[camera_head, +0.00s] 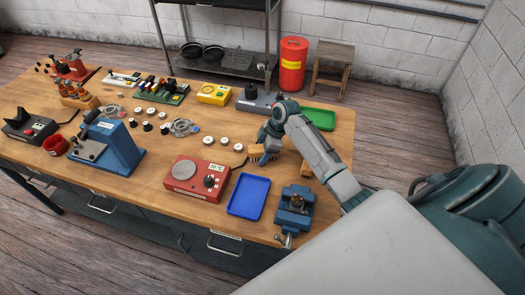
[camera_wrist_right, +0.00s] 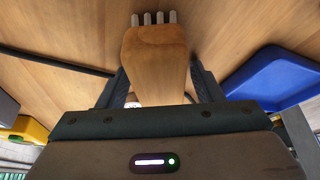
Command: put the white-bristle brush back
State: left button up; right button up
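My right gripper (camera_head: 264,151) is over the right part of the workbench, near the row of white round parts. In the right wrist view its dark fingers (camera_wrist_right: 160,88) stand on both sides of a brush's wooden body (camera_wrist_right: 158,58) and appear closed on it. Several pale bristle tufts (camera_wrist_right: 154,18) stick out at the brush's far end. In the head view the brush (camera_head: 256,156) is small and partly covered by the gripper. I cannot tell whether it touches the bench. My left gripper is not in view.
A blue tray (camera_head: 249,196), a blue vise (camera_head: 294,209) and a red scale (camera_head: 190,178) stand in front. A green tray (camera_head: 319,118) lies at the back right. An orange-brown object (camera_head: 307,169) sits beside my right forearm. White round parts (camera_head: 222,141) lie to the left.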

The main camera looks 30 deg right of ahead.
jog(key=shift+r, duration=0.2)
jog(key=shift+d+r, duration=0.15)
jog(key=b+v, duration=0.4)
jog(key=v, duration=0.6)
jog(key=shift+d+r, duration=0.1)
jog(key=shift+r, duration=0.1)
jog(key=shift+s+d+r+b, duration=0.15)
jog(key=shift+r+b, duration=0.15)
jog(key=shift+r, duration=0.25)
